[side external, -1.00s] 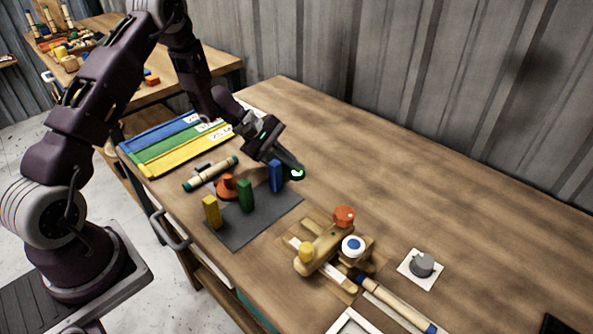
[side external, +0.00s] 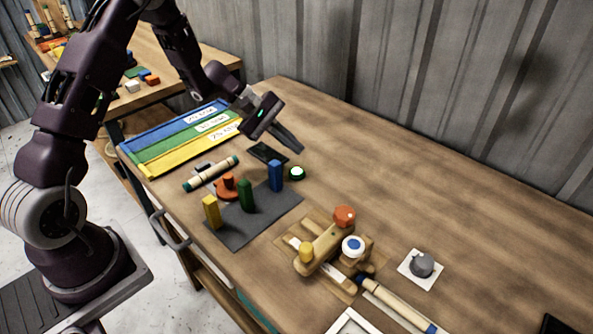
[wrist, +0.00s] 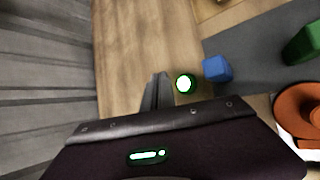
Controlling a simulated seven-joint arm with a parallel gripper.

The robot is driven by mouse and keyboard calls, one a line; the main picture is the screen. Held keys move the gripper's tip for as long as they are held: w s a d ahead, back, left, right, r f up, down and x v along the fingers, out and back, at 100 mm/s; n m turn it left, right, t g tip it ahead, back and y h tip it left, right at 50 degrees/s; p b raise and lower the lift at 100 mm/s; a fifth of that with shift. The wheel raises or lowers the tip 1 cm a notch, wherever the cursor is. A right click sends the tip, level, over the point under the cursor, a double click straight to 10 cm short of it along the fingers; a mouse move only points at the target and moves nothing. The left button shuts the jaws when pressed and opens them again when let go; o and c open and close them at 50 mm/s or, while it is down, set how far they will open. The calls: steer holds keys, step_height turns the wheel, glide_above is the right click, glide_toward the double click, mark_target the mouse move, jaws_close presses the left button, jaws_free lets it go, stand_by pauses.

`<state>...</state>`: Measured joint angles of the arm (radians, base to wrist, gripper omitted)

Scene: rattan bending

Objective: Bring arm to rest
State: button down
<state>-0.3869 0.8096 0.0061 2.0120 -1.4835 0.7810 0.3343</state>
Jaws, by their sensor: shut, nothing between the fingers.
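My gripper (side external: 298,148) is shut and empty, raised above the table behind the blue block. In the wrist view its fingers (wrist: 158,78) are together, with nothing between them. A round button with a lit white-green top (side external: 296,173) sits on the table just below and in front of the fingertips; it also shows in the wrist view (wrist: 184,83), right of the fingers. The fingers are apart from it.
A dark mat (side external: 262,222) holds yellow (side external: 211,212), green (side external: 246,195) and blue (side external: 275,176) blocks. A wooden bending jig (side external: 322,250) and a grey dial (side external: 422,264) are nearer. The table's right side is mostly clear.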

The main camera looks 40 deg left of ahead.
steer(key=shift+r, duration=0.4)
steer(key=s+d+r+m+g, duration=0.1)
steer(key=s+d+r+m, duration=0.35)
steer(key=r, duration=0.35)
steer(key=s+d+r+m+g, duration=0.1)
steer(key=s+d+r+m, duration=0.2)
steer(key=s+d+r, duration=0.3)
steer(key=s+r+m+y, duration=0.3)
steer(key=s+r+m, duration=0.2)
steer(key=s, duration=0.7)
steer(key=s+a+m+t+y, duration=0.2)
steer(key=s+a+m+y, duration=0.1)
steer(key=s, duration=0.7)
steer(key=shift+s+a+m+y, duration=0.35)
steer(key=shift+a+y, duration=0.35)
steer(key=shift+a, duration=0.05)
